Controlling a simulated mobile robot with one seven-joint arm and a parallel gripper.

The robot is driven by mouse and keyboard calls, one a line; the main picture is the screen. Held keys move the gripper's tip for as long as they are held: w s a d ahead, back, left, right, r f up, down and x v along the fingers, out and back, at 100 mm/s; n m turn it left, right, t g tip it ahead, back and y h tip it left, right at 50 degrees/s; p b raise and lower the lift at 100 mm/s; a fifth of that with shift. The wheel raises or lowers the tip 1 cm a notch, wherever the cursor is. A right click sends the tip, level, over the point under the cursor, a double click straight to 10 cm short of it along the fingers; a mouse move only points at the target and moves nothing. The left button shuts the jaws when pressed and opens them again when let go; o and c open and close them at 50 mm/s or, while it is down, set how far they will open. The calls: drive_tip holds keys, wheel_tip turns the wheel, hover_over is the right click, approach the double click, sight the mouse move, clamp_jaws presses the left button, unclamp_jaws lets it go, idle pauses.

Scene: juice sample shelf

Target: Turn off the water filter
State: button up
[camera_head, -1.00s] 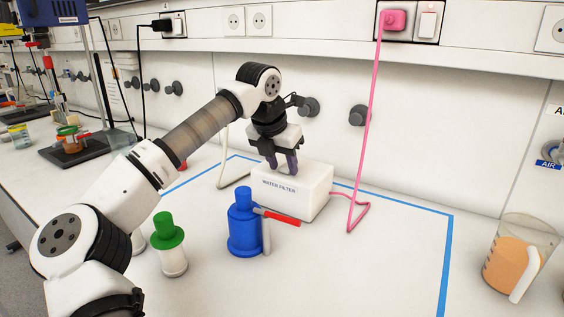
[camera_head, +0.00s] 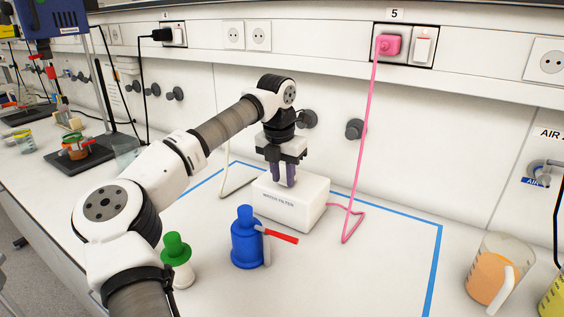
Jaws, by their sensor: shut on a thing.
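The water filter (camera_head: 288,207) is a white box with "WATER FILTER" on its front, standing on the bench inside a blue taped outline. My gripper (camera_head: 284,183) points straight down at the top of the filter. Its dark purple fingers are close together and shut on a part at the filter's top; the fingers hide that part. A pink cable (camera_head: 363,150) runs from the filter's right side up to a pink plug (camera_head: 388,44) in the wall panel marked 5. A white rocker switch (camera_head: 422,50) with a small red mark above it sits beside the plug.
A blue bottle (camera_head: 245,246) with a red-handled valve stands in front of the filter. A green-capped bottle (camera_head: 174,248) is left of it. A beaker of orange liquid (camera_head: 490,275) stands at the right.

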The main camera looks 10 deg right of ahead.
drive_tip(key=shift+o, duration=0.2)
drive_tip(key=shift+r, duration=0.1)
drive_tip(key=shift+c, duration=0.2)
drive_tip(key=o, duration=1)
wheel_tip(320, 180, up, 14)
drive_tip(key=shift+s+a+b, duration=0.3)
drive_tip(key=shift+s+a, duration=0.15)
drive_tip(key=shift+f, duration=0.2)
